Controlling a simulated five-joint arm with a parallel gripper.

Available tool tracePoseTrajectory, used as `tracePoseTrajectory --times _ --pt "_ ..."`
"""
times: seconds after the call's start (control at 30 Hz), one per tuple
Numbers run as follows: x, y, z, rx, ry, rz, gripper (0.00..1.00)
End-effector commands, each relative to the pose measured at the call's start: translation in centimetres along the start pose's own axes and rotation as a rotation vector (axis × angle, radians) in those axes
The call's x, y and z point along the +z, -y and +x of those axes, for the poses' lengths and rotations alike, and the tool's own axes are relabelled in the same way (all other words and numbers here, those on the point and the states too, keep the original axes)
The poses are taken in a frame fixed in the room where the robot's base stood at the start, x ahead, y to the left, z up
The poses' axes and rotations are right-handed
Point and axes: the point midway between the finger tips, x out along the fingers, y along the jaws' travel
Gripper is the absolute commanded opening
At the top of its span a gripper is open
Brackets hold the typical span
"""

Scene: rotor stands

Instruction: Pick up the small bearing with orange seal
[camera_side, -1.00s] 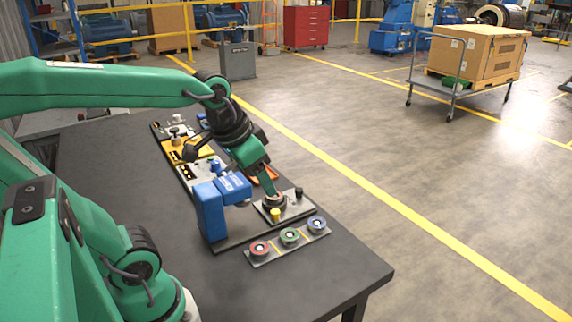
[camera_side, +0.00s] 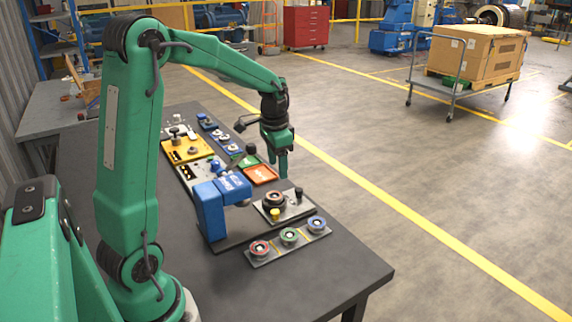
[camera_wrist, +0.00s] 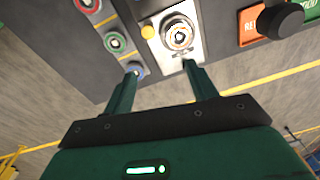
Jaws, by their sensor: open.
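A small round bearing with an orange ring (camera_wrist: 179,37) sits on a light grey fixture plate (camera_wrist: 193,54). In the side view the bearing (camera_side: 274,198) looks dark with a brownish orange top, on the same plate (camera_side: 297,208). My gripper (camera_side: 279,174) is above the table, pointing down, higher than the bearing and apart from it. In the wrist view my gripper (camera_wrist: 159,70) has its two fingers spread with nothing between them. The bearing lies beyond the fingertips, nearer the right finger.
A rack with red, green and blue ringed parts (camera_side: 289,237) stands in front of the plate. A blue press (camera_side: 210,208) is left of it. A yellow knob (camera_side: 275,215) and black knob (camera_side: 298,192) flank the bearing.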

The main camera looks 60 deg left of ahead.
Motion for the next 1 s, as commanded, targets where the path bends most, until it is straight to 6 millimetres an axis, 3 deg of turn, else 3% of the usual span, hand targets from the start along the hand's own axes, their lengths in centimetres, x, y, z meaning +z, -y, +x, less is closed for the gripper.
tracePoseTrajectory --times 0.1,0.33,0.63,1.0 --pt "-0.3 2.0 2.1 0.020 0.033 0.011 0.57" --pt "-0.4 4.1 4.3 0.041 0.063 0.030 0.57" --pt "-0.4 4.4 4.9 0.044 0.067 0.032 0.57" --pt "-0.2 4.3 7.2 0.044 0.067 0.032 0.57"
